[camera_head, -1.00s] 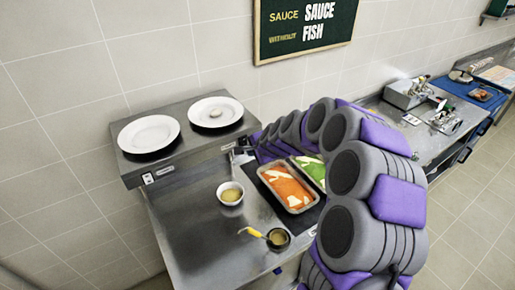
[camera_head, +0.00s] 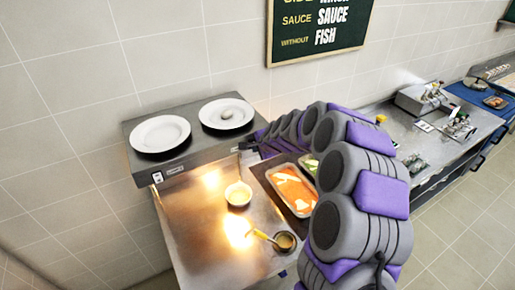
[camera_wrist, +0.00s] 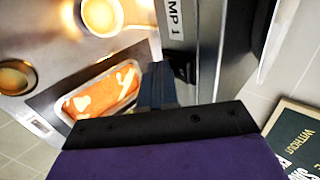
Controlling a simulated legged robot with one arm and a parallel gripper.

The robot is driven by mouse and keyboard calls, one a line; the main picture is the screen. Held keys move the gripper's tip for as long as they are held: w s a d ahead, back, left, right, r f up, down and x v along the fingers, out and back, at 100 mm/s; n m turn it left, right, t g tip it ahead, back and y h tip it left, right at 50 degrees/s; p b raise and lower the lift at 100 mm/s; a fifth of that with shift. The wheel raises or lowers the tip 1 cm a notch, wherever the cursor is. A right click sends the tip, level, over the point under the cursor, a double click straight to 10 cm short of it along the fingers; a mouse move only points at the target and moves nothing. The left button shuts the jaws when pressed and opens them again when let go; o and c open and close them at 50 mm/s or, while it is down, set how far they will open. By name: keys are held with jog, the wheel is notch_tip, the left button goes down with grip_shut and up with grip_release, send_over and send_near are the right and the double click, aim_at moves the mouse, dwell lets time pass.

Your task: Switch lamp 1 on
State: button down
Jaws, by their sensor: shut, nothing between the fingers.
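The steel heated shelf (camera_head: 195,160) stands over the counter's left end. In the head view my gripper (camera_head: 244,146) is at the right end of the shelf front, partly hidden by my arm. Warm light falls on the counter (camera_head: 207,205) below the shelf. The lamp itself is hidden.
Two white plates (camera_head: 160,134) lie on the shelf. A sauce bowl (camera_head: 238,194), a small pot with a yellow-handled ladle (camera_head: 284,241) and an orange food tray (camera_head: 293,190) are on the counter below. A dark menu board (camera_head: 315,30) hangs on the wall.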

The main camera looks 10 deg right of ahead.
jog(key=shift+r, duration=0.15)
jog(key=shift+r+p, duration=0.6)
jog(key=shift+r, duration=0.1)
jog(key=s+d+f+b+v, duration=0.1)
jog(key=v, duration=1.1)
jog(key=shift+s, duration=0.65)
jog(key=shift+f, duration=0.1)
